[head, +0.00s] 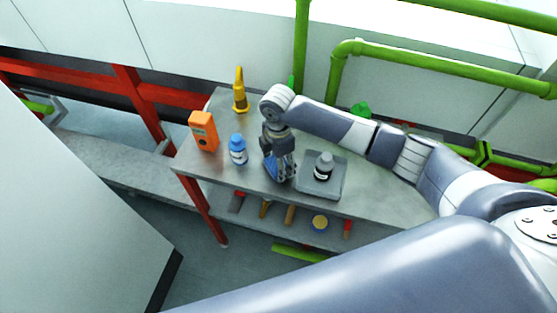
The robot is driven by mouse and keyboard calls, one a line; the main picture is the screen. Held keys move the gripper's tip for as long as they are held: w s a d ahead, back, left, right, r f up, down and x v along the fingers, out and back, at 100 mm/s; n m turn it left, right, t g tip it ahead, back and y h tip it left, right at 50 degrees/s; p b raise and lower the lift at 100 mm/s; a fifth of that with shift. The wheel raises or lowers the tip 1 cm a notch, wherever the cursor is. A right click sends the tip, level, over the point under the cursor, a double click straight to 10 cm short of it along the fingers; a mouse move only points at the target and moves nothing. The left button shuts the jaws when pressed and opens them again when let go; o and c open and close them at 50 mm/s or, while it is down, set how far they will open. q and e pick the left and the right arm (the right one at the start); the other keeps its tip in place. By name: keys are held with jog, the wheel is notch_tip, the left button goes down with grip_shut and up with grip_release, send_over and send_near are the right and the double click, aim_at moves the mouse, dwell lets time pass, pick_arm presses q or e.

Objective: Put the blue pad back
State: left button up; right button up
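The blue pad (271,169) shows as a small blue patch at the fingers of my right gripper (281,175), near the middle of the steel table. The gripper points down, low over the tabletop. Its fingers partly cover the pad, and the view is too small to show whether they are closed on it or only around it. I cannot tell whether the pad touches the table. My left gripper is not in view.
The steel table (398,190) holds a blue-capped bottle (238,152), an orange device (203,131) and a yellow tool (239,92). Right of the gripper, a dark-capped bottle (324,167) stands on a grey plate (321,190). Green pipes (440,70) run behind.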

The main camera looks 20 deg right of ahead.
jog(key=shift+f, duration=0.1)
jog(key=o, duration=0.9)
notch_tip(320, 180, up, 12)
jog(key=shift+r+b, duration=0.15)
jog(key=shift+b, duration=0.85)
